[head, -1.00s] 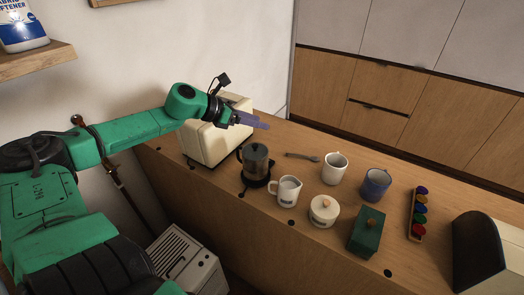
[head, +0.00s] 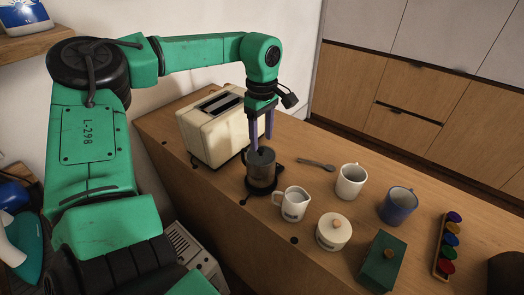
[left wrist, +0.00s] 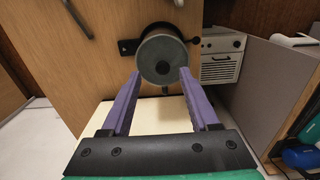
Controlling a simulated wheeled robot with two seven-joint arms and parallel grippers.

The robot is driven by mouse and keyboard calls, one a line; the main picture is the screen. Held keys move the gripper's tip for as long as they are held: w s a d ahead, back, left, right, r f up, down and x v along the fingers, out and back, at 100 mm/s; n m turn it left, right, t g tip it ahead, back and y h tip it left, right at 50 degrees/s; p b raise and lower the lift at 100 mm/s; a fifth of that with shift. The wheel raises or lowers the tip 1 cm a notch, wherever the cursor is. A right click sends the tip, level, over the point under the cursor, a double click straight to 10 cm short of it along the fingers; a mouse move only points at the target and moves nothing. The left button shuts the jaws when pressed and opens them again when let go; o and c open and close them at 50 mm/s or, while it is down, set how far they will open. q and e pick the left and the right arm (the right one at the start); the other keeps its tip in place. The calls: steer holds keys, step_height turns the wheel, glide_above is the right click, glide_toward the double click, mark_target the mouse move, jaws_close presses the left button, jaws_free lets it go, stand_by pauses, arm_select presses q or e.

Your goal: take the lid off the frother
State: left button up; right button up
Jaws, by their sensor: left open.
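The frother (head: 261,174) is a dark grey pot on a black base, standing near the counter's front edge. Its round dark lid (left wrist: 151,52) sits on top, with a small knob (left wrist: 163,67) in the middle, as the left wrist view shows from above. My left gripper (head: 261,144) points down just above the lid, its purple fingers open and empty. In the left wrist view the fingertips (left wrist: 160,74) lie to either side of the knob's line, and contact cannot be told. My right gripper is not in view.
A cream toaster (head: 212,135) stands close behind-left of the frother. A white pitcher (head: 293,205), spoon (head: 316,164), white mug (head: 351,182), blue mug (head: 397,206), white lidded pot (head: 333,233), green box (head: 382,264) and pod rack (head: 436,268) stand to the right.

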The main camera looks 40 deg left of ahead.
mark_target(260, 148)
arm_select(q)
steer(key=shift+s+f+p, duration=0.15)
steer(key=shift+f, duration=0.45)
steer(key=shift+s+f+p, duration=0.15)
steer(key=shift+f, duration=0.45)
steer(key=shift+w+a+f, duration=0.1)
steer(key=shift+f, duration=0.2)
steer(key=shift+r, duration=0.1)
jaws_close()
